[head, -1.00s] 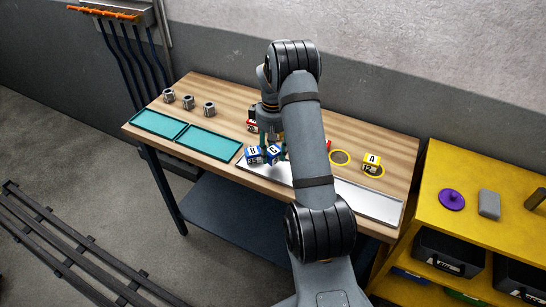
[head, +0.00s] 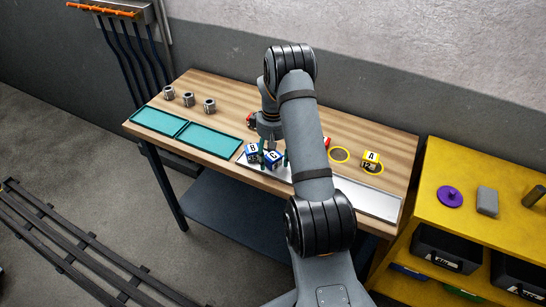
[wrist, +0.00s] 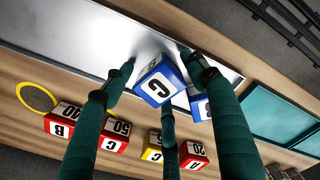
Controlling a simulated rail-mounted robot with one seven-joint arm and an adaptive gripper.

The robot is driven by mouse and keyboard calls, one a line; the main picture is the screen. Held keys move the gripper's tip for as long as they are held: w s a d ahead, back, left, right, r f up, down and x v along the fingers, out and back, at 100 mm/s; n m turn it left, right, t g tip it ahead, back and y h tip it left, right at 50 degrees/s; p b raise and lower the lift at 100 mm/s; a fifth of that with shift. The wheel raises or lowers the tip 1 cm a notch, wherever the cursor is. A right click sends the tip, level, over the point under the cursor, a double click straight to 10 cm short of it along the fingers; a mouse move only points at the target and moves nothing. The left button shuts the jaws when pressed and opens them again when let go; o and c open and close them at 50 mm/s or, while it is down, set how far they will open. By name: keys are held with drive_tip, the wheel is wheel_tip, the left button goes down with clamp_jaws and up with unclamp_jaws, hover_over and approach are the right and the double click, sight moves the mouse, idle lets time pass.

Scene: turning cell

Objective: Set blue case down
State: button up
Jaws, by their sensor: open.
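A blue case lettered C (head: 272,159) stands on the shiny metal plate (head: 370,199) at the front of the bench. In the wrist view the blue C case (wrist: 155,85) sits between the green fingers of my gripper (wrist: 158,78), which are spread with visible gaps around it. My gripper (head: 274,151) is open and still low around the case in the head view. A second blue case lettered B (head: 252,153) stands close beside it on the left; in the wrist view it is partly hidden (wrist: 199,106). I cannot tell whether the two cases touch.
Two teal trays (head: 209,140) lie left of the plate. Metal parts (head: 188,100) stand behind them. A yellow case A (head: 371,159) stands at a yellow ring; another ring (head: 339,155) is empty. Red and yellow cases (wrist: 58,121) stand behind the plate. The plate's right part is clear.

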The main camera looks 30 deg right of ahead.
sight(273, 156)
drive_tip(key=shift+r, duration=0.5)
wheel_tip(273, 156, up, 11)
drive_tip(key=b, duration=0.2)
drive_tip(key=shift+r, duration=0.2)
